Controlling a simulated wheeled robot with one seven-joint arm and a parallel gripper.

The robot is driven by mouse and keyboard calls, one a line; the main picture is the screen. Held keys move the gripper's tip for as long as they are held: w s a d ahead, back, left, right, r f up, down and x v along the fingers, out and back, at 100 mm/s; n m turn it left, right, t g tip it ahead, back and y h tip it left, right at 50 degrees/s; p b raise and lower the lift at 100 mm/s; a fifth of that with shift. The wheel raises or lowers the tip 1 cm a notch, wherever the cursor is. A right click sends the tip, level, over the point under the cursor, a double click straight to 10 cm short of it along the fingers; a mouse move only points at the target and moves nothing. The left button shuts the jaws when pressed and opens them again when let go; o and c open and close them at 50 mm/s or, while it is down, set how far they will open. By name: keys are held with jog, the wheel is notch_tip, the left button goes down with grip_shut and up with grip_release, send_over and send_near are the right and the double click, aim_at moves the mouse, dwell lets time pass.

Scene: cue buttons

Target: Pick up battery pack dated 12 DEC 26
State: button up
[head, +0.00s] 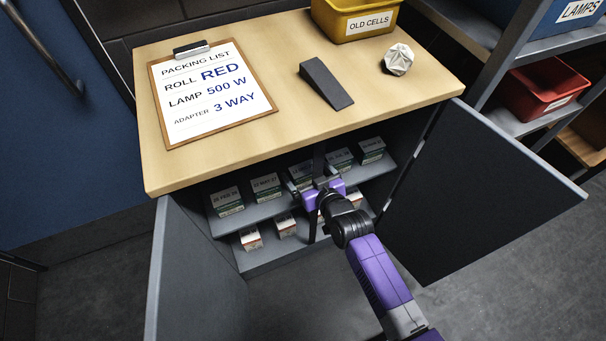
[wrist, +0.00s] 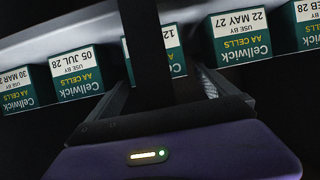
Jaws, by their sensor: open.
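A green-and-white Cellwick AA battery pack (wrist: 172,55) stands on the cabinet's upper shelf. Its label shows "12"; the rest of the date is hidden by a dark upright post (wrist: 155,45) in front of it. In the head view this pack (head: 301,170) is partly covered by my arm's end. My gripper (head: 316,182) is open and empty at the shelf front. In the wrist view, which looks upside down, the open fingers of my gripper (wrist: 165,85) point toward the "12" pack, with the post between them.
Similar packs flank it: 22 MAY 27 (wrist: 240,35), 05 JUL 28 (wrist: 78,72), 30 MAR (wrist: 15,88) and a FEB one (wrist: 308,25). Red-and-white boxes (head: 250,238) stand on the lower shelf. Open doors (head: 480,190) flank the cabinet. A clipboard (head: 210,125) lies on top.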

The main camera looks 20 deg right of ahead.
jog(key=shift+x, duration=1.1)
jog(key=c, duration=1.6)
jog(key=shift+c, duration=0.4)
jog(key=shift+r, duration=0.15)
